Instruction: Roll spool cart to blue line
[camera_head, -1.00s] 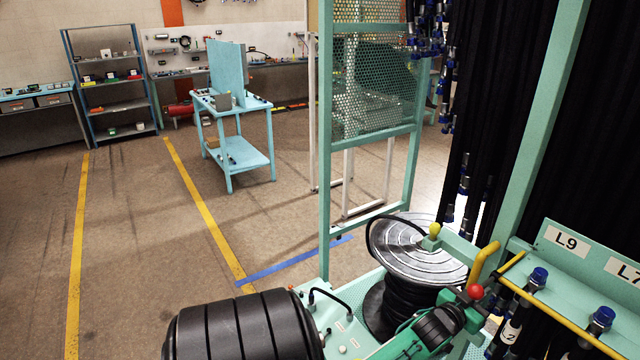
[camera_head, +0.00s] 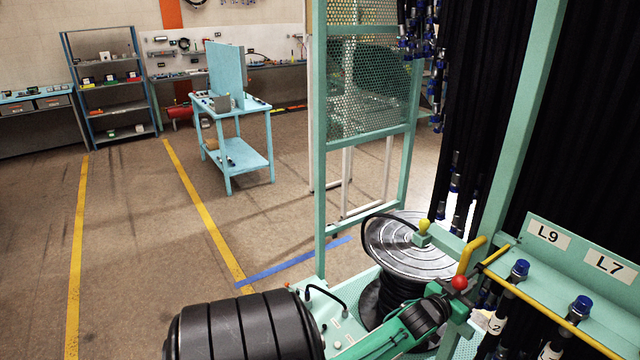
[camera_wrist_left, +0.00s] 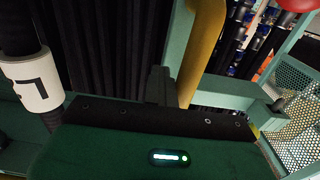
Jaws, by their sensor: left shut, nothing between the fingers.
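The spool cart (camera_head: 320,215) is a teal frame on the right, with perforated panels, hanging hoses and a low deck. A wide-flanged spool wound with black hose (camera_head: 408,246) stands upright on the deck. The blue line (camera_head: 280,268) runs diagonally on the floor; the cart's front post overlaps it in the head view. My left gripper (camera_head: 464,304) is at the cart's near side, below the yellow handle (camera_head: 470,256) and close to the red knob (camera_head: 459,283). In the left wrist view its dark fingers (camera_wrist_left: 160,85) are shut and empty, beside the yellow handle (camera_wrist_left: 203,45). Contact is unclear.
Yellow floor lines (camera_head: 205,215) run along the open floor to the left. A light-blue worktable (camera_head: 232,105) stands beyond it. A shelf unit (camera_head: 106,85) stands at the back wall. A white frame (camera_head: 347,180) shows behind the cart's panel.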

